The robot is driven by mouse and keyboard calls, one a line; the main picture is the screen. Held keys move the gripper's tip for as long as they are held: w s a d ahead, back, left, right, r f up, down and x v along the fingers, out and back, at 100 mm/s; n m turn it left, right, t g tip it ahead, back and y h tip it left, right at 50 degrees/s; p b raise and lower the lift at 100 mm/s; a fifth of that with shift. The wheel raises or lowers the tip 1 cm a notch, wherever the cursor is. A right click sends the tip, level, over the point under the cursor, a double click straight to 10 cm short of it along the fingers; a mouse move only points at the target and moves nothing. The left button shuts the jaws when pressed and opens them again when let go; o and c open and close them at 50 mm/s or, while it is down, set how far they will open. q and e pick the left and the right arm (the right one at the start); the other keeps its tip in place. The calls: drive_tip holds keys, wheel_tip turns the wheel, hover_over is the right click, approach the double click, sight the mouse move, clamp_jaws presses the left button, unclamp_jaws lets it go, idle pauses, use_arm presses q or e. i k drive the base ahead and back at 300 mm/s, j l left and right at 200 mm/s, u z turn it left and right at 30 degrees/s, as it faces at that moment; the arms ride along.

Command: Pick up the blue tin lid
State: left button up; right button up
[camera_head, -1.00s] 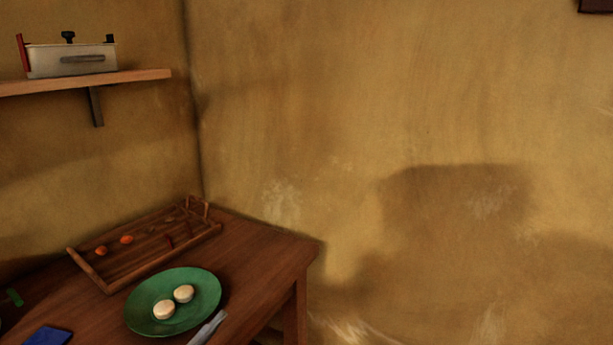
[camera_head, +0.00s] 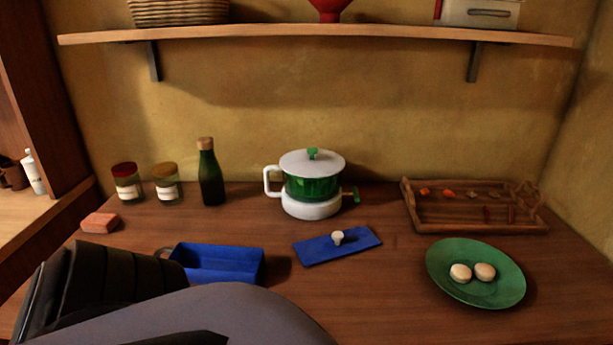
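The blue tin lid (camera_head: 318,249) lies flat on the wooden counter, in the middle of the head view. It is a rectangular blue plate with a small pale knob (camera_head: 337,237) on top. The open blue tin (camera_head: 232,264) stands to its left, partly hidden behind my dark arm, which reaches in from the lower left. The fingertips of my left gripper cannot be made out. My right gripper does not show.
A white and green pot (camera_head: 312,185) stands behind the lid. A green plate (camera_head: 440,271) with two pale round pieces and a wooden tray (camera_head: 480,229) are to the right. A green bottle (camera_head: 211,175), two jars (camera_head: 127,184) and a pinkish block (camera_head: 100,222) are at the left. A shelf (camera_head: 320,36) hangs above.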

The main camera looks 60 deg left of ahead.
sight(319, 249)
drive_tip(key=u, duration=2.5)
drive_tip(key=i+j, duration=0.05)
